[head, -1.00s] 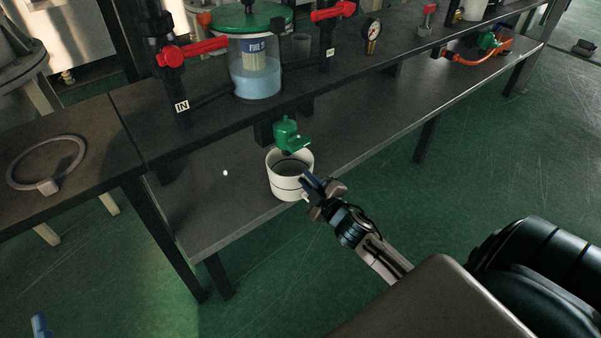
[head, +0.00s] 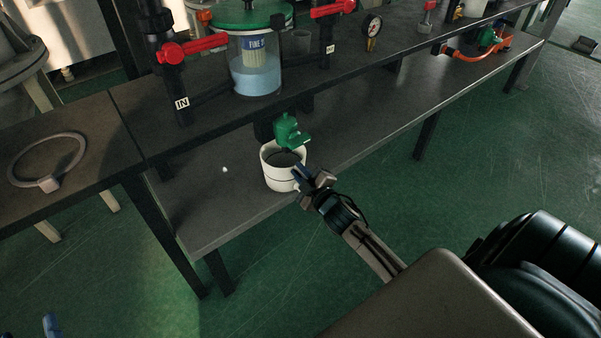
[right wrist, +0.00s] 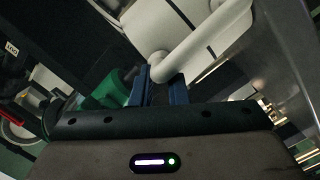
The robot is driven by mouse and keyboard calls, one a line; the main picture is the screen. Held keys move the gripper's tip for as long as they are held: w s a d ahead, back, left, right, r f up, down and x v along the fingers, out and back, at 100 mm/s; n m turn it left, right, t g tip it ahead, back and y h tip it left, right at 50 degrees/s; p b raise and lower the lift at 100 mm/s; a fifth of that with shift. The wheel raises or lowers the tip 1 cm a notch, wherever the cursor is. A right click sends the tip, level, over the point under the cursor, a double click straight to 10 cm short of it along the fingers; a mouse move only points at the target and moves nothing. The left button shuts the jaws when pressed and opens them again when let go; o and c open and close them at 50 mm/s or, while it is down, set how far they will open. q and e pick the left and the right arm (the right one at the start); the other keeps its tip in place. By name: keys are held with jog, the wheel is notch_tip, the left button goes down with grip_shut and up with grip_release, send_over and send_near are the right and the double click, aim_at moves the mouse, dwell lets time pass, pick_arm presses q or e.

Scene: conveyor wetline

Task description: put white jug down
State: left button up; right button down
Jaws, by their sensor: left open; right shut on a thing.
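The white jug (head: 278,178) is upright at the lower shelf, below the green drain valve (head: 288,132). I cannot tell whether its base touches the shelf. My right gripper (head: 301,176) is shut on the jug's handle, on the jug's right side. In the right wrist view the blue fingers (right wrist: 166,92) close around the white handle (right wrist: 200,48), with the jug body (right wrist: 160,22) behind it. Only a blue fingertip of my left gripper (head: 50,325) shows at the bottom left corner, far from the jug.
The lower shelf (head: 215,215) has bare room left and right of the jug, with a small white spot (head: 224,169) to the left. Above stand the filter housing with blue liquid (head: 257,78) and red-handled valves (head: 192,48). A grey ring (head: 48,160) lies on the left bench.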

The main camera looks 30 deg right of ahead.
jog(key=shift+f, duration=0.1)
pick_arm(q)
jog(key=shift+r+t, duration=0.3)
jog(key=shift+r, duration=0.2)
pick_arm(e)
jog(key=c, duration=1.4)
grip_release()
